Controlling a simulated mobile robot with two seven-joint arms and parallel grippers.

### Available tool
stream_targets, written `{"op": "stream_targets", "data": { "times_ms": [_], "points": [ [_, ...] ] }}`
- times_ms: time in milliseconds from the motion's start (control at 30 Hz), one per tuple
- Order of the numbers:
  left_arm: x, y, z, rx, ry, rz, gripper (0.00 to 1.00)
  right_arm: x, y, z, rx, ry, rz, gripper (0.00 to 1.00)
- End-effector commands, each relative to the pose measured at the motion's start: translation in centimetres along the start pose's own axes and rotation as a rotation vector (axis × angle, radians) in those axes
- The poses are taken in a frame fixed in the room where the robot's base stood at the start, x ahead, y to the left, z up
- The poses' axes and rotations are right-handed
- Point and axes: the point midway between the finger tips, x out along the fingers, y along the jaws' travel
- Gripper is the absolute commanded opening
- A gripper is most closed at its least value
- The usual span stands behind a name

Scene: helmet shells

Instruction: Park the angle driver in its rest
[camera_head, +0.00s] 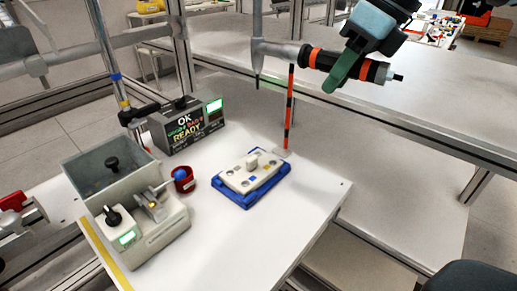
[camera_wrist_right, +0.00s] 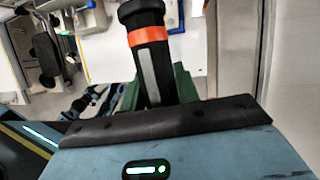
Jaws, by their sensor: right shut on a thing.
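The angle driver (camera_head: 322,59) is a dark tool with orange bands and a grey angled head (camera_head: 258,60); it hangs nearly level in the air beyond the white table, head to the left. My right gripper (camera_head: 346,66), with green fingers, is shut around its body. In the right wrist view the black, orange-banded driver body (camera_wrist_right: 150,62) stands up between the green fingers (camera_wrist_right: 158,94). I cannot tell for certain which fixture is the rest; a black clamp-like holder (camera_head: 139,115) sits on a post at the back left. My left gripper does not show.
A red-black striped rod (camera_head: 289,110) rises below the driver. The table's right front is clear.

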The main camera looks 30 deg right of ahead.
Motion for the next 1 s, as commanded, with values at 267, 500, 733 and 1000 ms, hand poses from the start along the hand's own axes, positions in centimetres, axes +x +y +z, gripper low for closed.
{"op": "stream_targets", "data": {
  "times_ms": [267,500,733,1000],
  "points": [
    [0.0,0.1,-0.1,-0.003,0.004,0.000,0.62,0.0,0.0,0.0,0.000,-0.001,0.000,0.00],
    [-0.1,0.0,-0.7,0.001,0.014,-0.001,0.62,-0.8,-0.1,-1.7,-0.001,-0.004,0.000,0.00],
    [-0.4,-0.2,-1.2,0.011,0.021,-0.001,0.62,-1.7,-0.2,-3.7,-0.001,-0.005,0.000,0.00],
    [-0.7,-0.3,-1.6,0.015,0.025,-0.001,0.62,-2.7,-0.4,-6.1,-0.001,-0.004,0.001,0.00]
  ]
}}
